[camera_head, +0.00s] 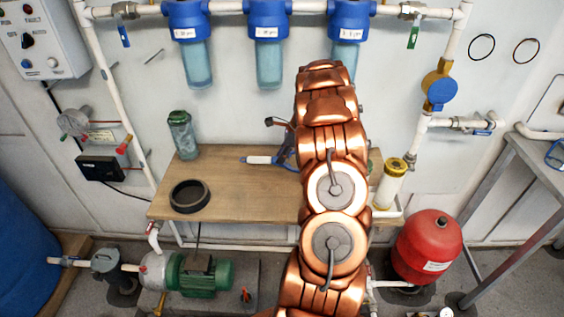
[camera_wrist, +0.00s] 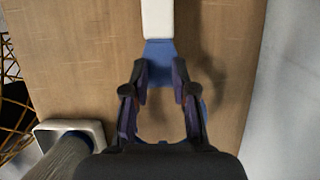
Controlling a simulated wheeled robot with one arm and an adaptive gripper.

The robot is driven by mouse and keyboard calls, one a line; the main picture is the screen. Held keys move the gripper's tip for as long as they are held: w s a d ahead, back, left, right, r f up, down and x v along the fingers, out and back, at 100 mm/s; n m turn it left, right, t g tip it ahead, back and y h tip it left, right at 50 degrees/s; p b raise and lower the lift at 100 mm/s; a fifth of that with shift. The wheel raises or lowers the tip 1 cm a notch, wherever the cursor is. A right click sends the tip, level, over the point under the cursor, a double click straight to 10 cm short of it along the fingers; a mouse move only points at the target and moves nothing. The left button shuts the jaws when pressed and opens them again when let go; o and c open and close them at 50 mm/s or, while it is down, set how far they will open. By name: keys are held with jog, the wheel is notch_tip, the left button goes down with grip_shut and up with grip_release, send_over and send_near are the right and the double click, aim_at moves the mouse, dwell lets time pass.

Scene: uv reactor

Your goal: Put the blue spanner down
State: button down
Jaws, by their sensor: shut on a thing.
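The blue spanner has a white handle (camera_head: 258,160) and a blue head, partly hidden by my gripper and arm in the head view. In the wrist view its white grip (camera_wrist: 157,18) points away from me, and its blue neck (camera_wrist: 158,50) lies between my fingertips. My gripper (camera_wrist: 160,72) is shut on the blue neck; it also shows in the head view (camera_head: 284,152). The spanner is low over the wooden bench (camera_head: 235,190), with a shadow to its right in the wrist view. I cannot tell if it touches the wood.
A black ring (camera_head: 189,196) lies on the bench's front left, and a green-capped clear housing (camera_head: 183,136) stands at its back left. A yellow-topped white cylinder (camera_head: 391,182) stands at the right end. Three blue-topped filters (camera_head: 267,45) hang above. The bench's middle front is clear.

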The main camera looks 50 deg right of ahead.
aim_at(282, 170)
jog(key=shift+f+p, duration=0.5)
jog(key=shift+f, duration=1.4)
jog(key=c, duration=0.9)
grip_release()
jog(key=shift+f, duration=0.1)
jog(key=shift+c, duration=0.2)
